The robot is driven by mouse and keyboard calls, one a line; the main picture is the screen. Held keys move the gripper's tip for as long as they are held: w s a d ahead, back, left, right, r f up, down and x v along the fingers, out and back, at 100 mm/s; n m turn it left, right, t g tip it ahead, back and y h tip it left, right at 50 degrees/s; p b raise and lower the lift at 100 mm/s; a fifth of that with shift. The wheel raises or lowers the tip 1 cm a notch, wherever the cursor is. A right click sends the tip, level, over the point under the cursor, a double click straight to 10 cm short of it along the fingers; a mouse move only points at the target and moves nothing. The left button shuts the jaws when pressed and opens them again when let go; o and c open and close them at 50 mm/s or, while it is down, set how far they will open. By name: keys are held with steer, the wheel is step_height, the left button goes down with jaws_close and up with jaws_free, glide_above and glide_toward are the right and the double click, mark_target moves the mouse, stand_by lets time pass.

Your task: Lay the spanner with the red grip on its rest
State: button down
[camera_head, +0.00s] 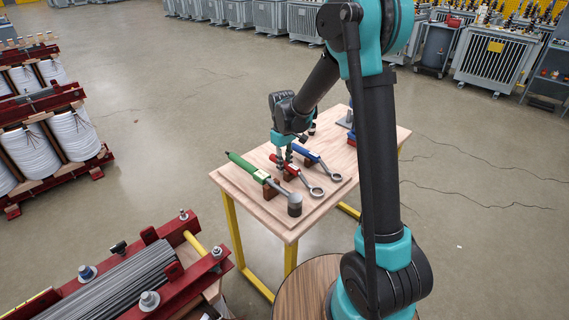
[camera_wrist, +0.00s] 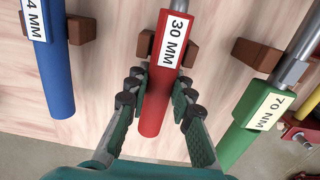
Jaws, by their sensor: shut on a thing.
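The spanner with the red grip shows in the head view (camera_head: 287,166), its ring end pointing to the lower right. In the wrist view its red grip (camera_wrist: 155,105) carries a "30 MM" label. My gripper (camera_head: 281,160) is shut on the red grip, with a finger on each side in the wrist view (camera_wrist: 162,92). A brown wooden rest (camera_wrist: 189,55) shows on both sides of the grip, behind it. The grip lines up with this rest. I cannot tell whether the two touch. The ring end is outside the wrist view.
A blue-grip spanner (camera_head: 306,154) lies to the right on the wooden table (camera_head: 238,183); a green "70 NM" tool (camera_head: 246,166) lies to the left. In the wrist view, blue (camera_wrist: 58,75) is left, green (camera_wrist: 252,125) right.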

steer(key=c, duration=1.2)
jaws_free()
steer(key=shift+r, duration=0.1)
step_height(320, 180, up, 12)
steer(key=shift+w+a+f, duration=0.1)
steer(key=shift+w+a, duration=0.05)
